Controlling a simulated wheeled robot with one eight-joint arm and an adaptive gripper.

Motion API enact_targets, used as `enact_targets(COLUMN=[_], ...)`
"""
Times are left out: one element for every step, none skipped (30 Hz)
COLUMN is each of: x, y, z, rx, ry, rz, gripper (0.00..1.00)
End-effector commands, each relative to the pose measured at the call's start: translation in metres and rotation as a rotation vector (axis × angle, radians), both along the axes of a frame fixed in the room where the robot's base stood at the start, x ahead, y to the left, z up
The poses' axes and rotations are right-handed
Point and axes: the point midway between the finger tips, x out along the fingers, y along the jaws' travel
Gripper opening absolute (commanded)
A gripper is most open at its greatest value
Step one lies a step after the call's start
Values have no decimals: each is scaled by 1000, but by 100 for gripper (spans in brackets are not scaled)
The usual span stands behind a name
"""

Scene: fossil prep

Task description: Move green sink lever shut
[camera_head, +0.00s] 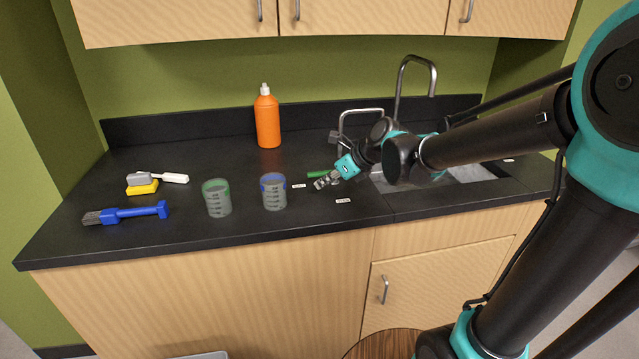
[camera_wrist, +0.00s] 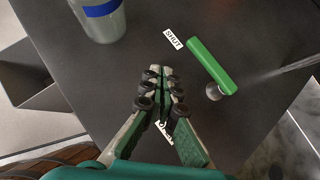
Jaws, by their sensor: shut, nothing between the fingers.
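The green sink lever (camera_wrist: 212,67) is a straight bar on the dark counter, with a round metal piece (camera_wrist: 213,92) beside its near end. Its far end lies close to a white label reading SHUT (camera_wrist: 173,40). In the head view a short part of the lever (camera_head: 317,174) shows just behind my gripper. My gripper (camera_head: 319,184) is shut and empty, low over the counter. In the wrist view the closed fingertips (camera_wrist: 160,71) are left of the lever, with a visible gap. A second label (camera_wrist: 163,127) is mostly hidden by my fingers.
A blue-banded beaker (camera_head: 273,192) stands left of my gripper, with a green-rimmed beaker (camera_head: 217,199) beyond. The sink (camera_head: 470,173) and its tall faucet (camera_head: 398,80) are to the right. An orange bottle (camera_head: 267,120) stands at the back. Brushes lie far left.

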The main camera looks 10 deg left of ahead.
Motion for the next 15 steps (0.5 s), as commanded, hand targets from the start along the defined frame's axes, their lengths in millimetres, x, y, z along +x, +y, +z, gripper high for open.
enact_targets(x=[-5,-7,-10,-12,-15,-18,-21,-23,-28,-30,-33,-37,-39,-42,-45], y=[-2,-2,-3,-4,-5,-6,-8,-9,-10,-11,-12,-14,-15,-16,-17], z=[4,6,9,12,14,18,21,24,27,31,34,38,40,43,46], rx=[0,0,0,0,0,0,0,0,0,0,1,1,1,1,0], ry=[0,1,1,1,1,1,0,1,0,1,1,1,1,1,1], rz=[0,1,1,1,1,1,0,1,0,-1,0,0,0,0,-1], gripper=[0,0,0,0,0,0,0,0,0,0,0,0,0,0,0])
